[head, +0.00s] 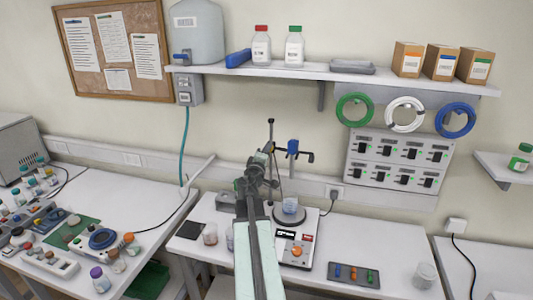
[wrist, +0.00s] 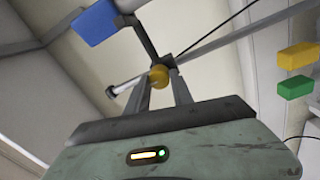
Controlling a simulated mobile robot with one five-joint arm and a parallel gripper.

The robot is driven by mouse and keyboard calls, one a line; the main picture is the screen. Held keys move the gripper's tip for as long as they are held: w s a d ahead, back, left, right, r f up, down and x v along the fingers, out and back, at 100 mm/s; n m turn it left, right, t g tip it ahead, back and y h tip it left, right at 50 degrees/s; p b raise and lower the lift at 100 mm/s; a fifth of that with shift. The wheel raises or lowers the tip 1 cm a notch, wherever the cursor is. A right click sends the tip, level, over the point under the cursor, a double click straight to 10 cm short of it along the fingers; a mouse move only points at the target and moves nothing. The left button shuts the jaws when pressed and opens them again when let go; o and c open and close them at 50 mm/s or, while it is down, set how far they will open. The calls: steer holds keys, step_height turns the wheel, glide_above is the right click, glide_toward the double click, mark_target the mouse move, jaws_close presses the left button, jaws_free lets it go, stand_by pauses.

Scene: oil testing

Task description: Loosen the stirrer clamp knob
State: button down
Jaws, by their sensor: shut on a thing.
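The stirrer clamp knob is a small yellow-orange ball (wrist: 158,77) in the wrist view, between the tips of my gripper (wrist: 160,88). My gripper is shut on it. A thin bar with a pale end runs beside the knob there. In the head view my gripper (head: 265,158) is at the stirrer's upright rod (head: 271,132), and it and my arm hide the knob. The blue stirrer head (head: 292,147) is on the rod's right; a blue block (wrist: 95,22) shows at the upper left in the wrist view. A glass beaker (head: 290,204) stands below the stirrer head.
The stirrer base with an orange knob (head: 297,251) is on the white bench. A tray of small coloured parts (head: 354,275) and an empty beaker (head: 424,275) are to the right. A beaker (head: 210,234) is to the left. The shelf (head: 330,75) hangs above.

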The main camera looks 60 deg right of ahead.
steer(key=shift+n, duration=0.3)
steer(key=c, duration=1.1)
jaws_free()
steer(key=shift+a, duration=0.1)
steer(key=v, duration=0.7)
steer(key=shift+s+a, duration=0.15)
steer(key=shift+a, duration=0.1)
